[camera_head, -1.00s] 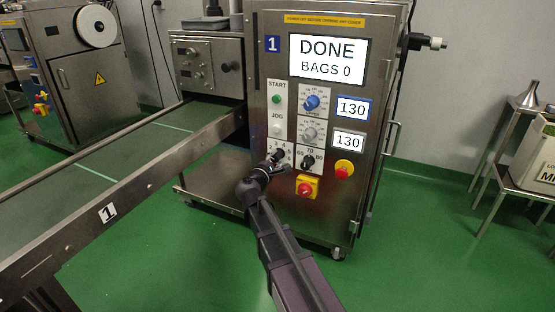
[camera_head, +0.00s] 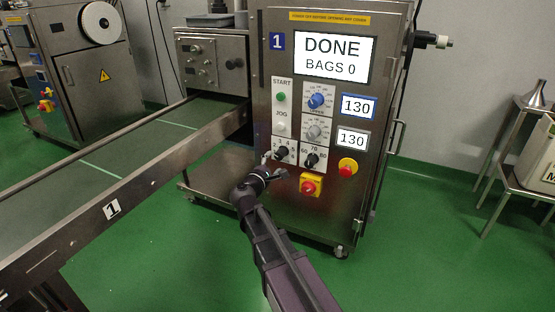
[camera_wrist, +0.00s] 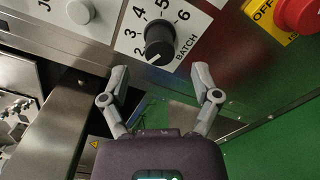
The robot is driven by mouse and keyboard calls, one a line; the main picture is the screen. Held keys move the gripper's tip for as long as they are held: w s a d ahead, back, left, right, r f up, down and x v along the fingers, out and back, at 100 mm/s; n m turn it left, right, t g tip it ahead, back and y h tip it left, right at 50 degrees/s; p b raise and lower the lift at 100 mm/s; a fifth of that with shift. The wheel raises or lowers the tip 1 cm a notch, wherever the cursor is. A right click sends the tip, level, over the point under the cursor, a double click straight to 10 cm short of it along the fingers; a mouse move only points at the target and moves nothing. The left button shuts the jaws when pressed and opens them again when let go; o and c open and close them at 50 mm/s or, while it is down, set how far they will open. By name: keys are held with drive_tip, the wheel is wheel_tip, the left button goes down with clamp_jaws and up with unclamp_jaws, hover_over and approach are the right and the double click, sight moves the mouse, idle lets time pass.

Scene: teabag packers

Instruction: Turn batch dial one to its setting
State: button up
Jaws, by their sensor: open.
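The batch dial is a black round knob on a white plate marked 2 to 6 and BATCH. It shows in the wrist view (camera_wrist: 160,40) and on machine 1's panel in the head view (camera_head: 282,153). A short white mark shows on its lower-left side, towards the 2. My gripper (camera_wrist: 160,71) is open and empty. Its fingertips are apart, just below the dial and to either side of it in the wrist view, not closed around it. In the head view my gripper (camera_head: 273,166) is just below and left of the dial.
Another black dial (camera_head: 310,160), marked 60 to 80, sits right of the batch dial. A red knob on a yellow plate (camera_head: 311,185) is below it, and a red stop button (camera_head: 347,167) is farther right. A conveyor (camera_head: 112,210) runs along the left.

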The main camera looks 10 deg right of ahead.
drive_tip(key=v, duration=0.7)
drive_tip(key=shift+s, duration=0.15)
drive_tip(key=s+d+f+m+g+y+p, duration=0.2)
drive_tip(key=s+d+m+g+p, duration=0.5)
drive_tip(key=d+m+g+p, duration=0.25)
drive_tip(key=s+a+r+m+g+y+p, duration=0.1)
drive_tip(key=s+r+m+g+y+p, duration=0.1)
drive_tip(key=s+m+g+y+p, duration=0.6)
drive_tip(key=s+r+t+p, duration=0.3)
drive_tip(key=r+p, duration=3.4)
drive_tip(key=p, duration=0.2)
drive_tip(key=shift+a+r+n+y, duration=0.25)
drive_tip(key=shift+r+n+y, duration=0.05)
drive_tip(key=shift+r+n, duration=0.1)
